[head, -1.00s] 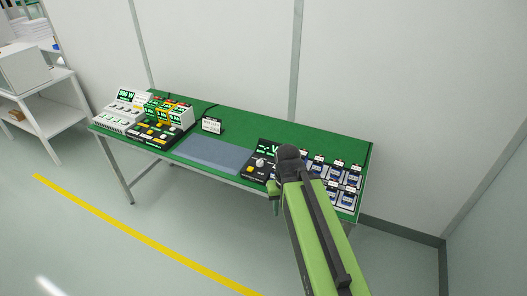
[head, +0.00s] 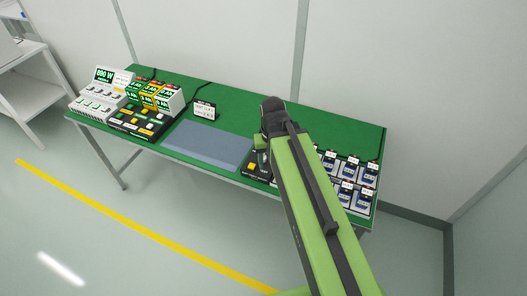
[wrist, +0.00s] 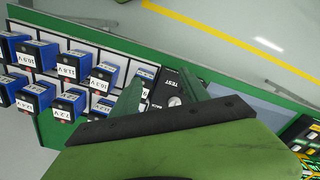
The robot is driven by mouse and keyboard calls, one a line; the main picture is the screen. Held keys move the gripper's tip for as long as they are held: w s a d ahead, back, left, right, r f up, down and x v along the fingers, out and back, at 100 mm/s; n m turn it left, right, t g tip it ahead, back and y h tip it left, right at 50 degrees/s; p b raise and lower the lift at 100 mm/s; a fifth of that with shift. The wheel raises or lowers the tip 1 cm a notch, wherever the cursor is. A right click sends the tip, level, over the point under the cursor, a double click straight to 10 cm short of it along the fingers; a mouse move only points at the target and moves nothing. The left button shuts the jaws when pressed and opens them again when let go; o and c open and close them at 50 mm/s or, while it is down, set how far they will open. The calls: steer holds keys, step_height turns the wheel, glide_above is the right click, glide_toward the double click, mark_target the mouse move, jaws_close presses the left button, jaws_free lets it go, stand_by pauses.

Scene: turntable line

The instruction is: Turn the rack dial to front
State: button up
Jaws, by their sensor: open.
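A black test unit (wrist: 160,92) marked TEST shows in the wrist view, with a round pale dial (wrist: 174,101) on it. The dial's pointing direction is too small to read. In the head view the unit (head: 252,168) is mostly hidden behind my arm; a yellow button shows at its left part. My gripper (wrist: 160,84) is open and empty, its two green fingers spread on either side of the unit's panel in the wrist view, with the dial seen between them. Whether they touch anything cannot be told. In the head view the gripper (head: 262,148) is partly hidden by my arm.
Several blue battery-like blocks (wrist: 73,66) with labels stand beside the unit; they are at right in the head view (head: 348,170). A grey-blue mat (head: 205,146) lies left of it. Displays and a black button panel (head: 138,121) stand at the left of the green table (head: 232,106).

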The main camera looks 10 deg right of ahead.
steer(key=w+r+m+p, duration=0.6)
steer(key=w+r, duration=0.1)
steer(key=w, duration=0.6)
steer(key=f+b, duration=1.7)
steer(key=b, duration=0.1)
steer(key=shift+a+f, duration=0.2)
steer(key=shift+f, duration=0.15)
steer(key=shift+r, duration=0.15)
steer(key=shift+s, duration=0.1)
steer(key=shift+c, duration=0.3)
